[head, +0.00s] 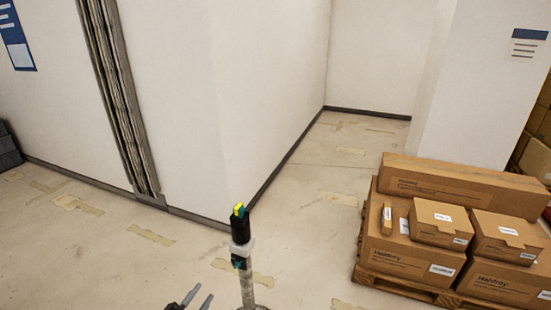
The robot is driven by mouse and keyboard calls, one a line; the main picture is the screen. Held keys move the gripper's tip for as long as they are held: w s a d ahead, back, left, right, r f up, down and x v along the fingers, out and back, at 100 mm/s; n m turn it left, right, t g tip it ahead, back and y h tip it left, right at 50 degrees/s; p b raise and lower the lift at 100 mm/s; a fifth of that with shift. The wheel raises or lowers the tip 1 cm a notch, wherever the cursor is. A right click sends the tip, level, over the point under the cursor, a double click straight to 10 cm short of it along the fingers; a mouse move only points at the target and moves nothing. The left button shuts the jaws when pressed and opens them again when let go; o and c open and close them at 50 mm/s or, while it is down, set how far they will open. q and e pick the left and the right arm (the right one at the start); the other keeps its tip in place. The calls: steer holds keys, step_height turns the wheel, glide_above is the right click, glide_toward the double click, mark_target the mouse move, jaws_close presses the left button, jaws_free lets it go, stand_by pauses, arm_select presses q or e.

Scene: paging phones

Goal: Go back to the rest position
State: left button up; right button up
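My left gripper (203,294) shows at the bottom edge of the head view, left of a slim grey post. Its two grey fingertips stand apart with nothing visible between them. The rest of that arm is cut off by the frame. My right gripper is not in view. No paging phone can be clearly made out.
The slim post (246,286) with a black, yellow-tipped top stands close to the right of my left gripper. A wooden pallet (400,288) with several cardboard boxes (405,252) is at right. White walls (265,90) close off the back. The floor between is mostly clear.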

arm_select(q)
steer(key=s+a+f+n+g+y+b, duration=0.2)
steer(key=s+a+f+g, duration=0.15)
steer(key=f, duration=0.85)
steer(key=s+a+f+n+g+y+b, duration=0.1)
steer(key=s+a+f+n+g+y, duration=0.2)
steer(key=f, duration=0.9)
steer(key=s+a+f+n+g+y+b, duration=0.15)
steer(key=s+a+f, duration=0.35)
steer(key=f, duration=0.8)
steer(key=s+d+f+n+g+b, duration=0.1)
steer(key=s+f+b, duration=0.4)
steer(key=s+f, duration=0.7)
steer(key=s+d+f+n+g+b, duration=0.2)
steer(key=s+f+g+b, duration=0.3)
steer(key=s+f, duration=0.7)
steer(key=s+n+g, duration=0.1)
steer(key=s, duration=0.7)
